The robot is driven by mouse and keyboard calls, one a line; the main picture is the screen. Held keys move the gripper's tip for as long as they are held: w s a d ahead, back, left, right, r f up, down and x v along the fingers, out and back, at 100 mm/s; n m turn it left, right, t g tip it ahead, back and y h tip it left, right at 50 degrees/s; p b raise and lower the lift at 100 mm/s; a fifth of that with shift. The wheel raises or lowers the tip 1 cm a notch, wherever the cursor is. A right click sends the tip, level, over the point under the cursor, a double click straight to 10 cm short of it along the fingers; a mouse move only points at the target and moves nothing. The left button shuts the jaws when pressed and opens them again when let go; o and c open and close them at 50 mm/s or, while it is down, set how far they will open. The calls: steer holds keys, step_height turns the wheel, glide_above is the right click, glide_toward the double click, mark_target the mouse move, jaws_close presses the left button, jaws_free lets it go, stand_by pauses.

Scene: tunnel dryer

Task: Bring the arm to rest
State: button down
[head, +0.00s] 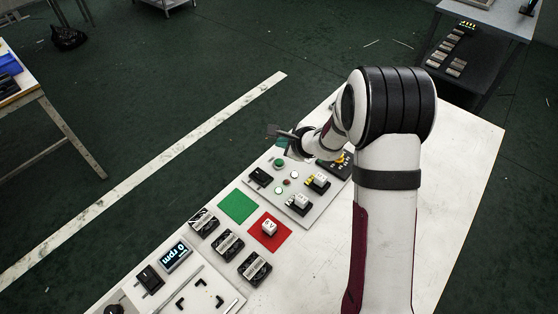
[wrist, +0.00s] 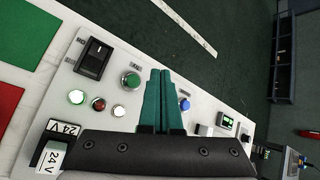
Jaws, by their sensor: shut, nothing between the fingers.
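My gripper (head: 272,131) hangs over the far part of a white worktable (head: 452,160) in the head view, above a grey control panel. In the wrist view its two teal fingers (wrist: 161,74) lie side by side, shut with nothing between them. The panel (wrist: 122,128) lies beyond the fingers there, with a black rocker switch (wrist: 94,57), a green button (wrist: 131,81) and several small lamps. A blue button (wrist: 184,104) shows just right of the fingers. My arm hides part of the table and the panel's right end in the head view.
A green mat (head: 237,206) and a red mat (head: 269,232) lie nearer on the table; a white-topped block (head: 269,227) stands on the red one. Several black modules, an rpm display (head: 175,257) and a lower plate are at front left. Open floor (head: 150,130) lies left of the table.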

stand_by(0.4)
steer(key=s+a+r+n+g+y, duration=0.1)
steer(key=s+a+r+n+y, duration=0.1)
steer(key=s+a+r+n, duration=0.3)
steer(key=s+a+r+n+g+y, duration=0.1)
steer(key=s+a+r+n+y, duration=0.1)
steer(key=s+r, duration=0.4)
steer(key=s+a+r+n+g, duration=0.2)
steer(key=s+r+n, duration=0.2)
steer(key=s, duration=0.4)
steer(key=s+d+f+n+g+h, duration=0.1)
steer(key=s+d, duration=0.4)
steer(key=s, duration=0.5)
steer(key=s+d+f+n+g+h, duration=0.1)
steer(key=s+d+n+g+h, duration=0.2)
steer(key=s, duration=0.7)
steer(key=shift+d+n+h, duration=0.5)
steer(key=shift+d+h, duration=0.55)
steer(key=shift+h, duration=0.15)
